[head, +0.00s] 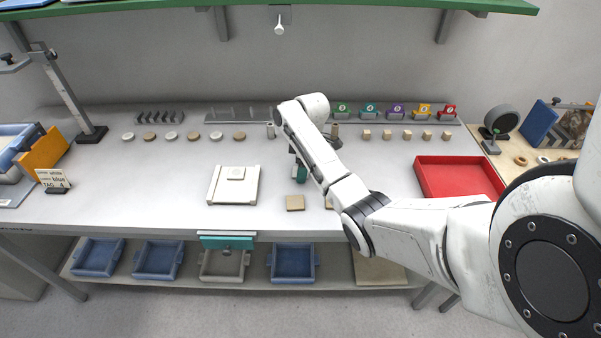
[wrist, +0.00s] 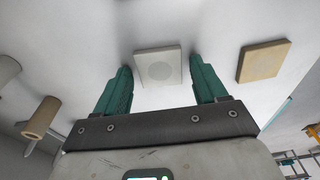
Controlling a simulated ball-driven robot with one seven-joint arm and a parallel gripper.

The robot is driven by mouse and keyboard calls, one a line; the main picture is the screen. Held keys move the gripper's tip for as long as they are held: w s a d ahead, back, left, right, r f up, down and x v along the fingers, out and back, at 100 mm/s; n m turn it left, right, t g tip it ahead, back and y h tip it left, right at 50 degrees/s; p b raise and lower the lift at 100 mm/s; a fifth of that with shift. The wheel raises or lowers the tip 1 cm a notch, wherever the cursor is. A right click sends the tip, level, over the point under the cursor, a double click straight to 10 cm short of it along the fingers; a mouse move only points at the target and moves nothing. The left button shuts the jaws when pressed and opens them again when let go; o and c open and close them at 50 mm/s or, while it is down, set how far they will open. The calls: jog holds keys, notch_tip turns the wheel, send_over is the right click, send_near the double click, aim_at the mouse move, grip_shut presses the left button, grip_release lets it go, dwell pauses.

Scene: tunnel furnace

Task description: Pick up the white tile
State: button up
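The white tile (wrist: 158,65) is a flat pale square with a faint round mark, lying on the grey-white bench. In the wrist view it shows between the two green fingers of my gripper (wrist: 160,68), with a gap on each side. The gripper is open and empty. In the head view my gripper (head: 299,172) points down near the middle of the bench, with one green finger visible. The tile cannot be made out there, behind my gripper and arm. A tan tile (wrist: 262,60) lies to the right in the wrist view and near the bench front in the head view (head: 295,202).
A pale board (head: 214,190) with a small block lies left of my gripper. A red tray (head: 455,178) is at the right. Rows of discs and small blocks line the back. A tan peg (wrist: 40,118) stands left in the wrist view.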

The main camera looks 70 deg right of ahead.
jog(key=c, duration=0.9)
jog(key=shift+r, duration=0.1)
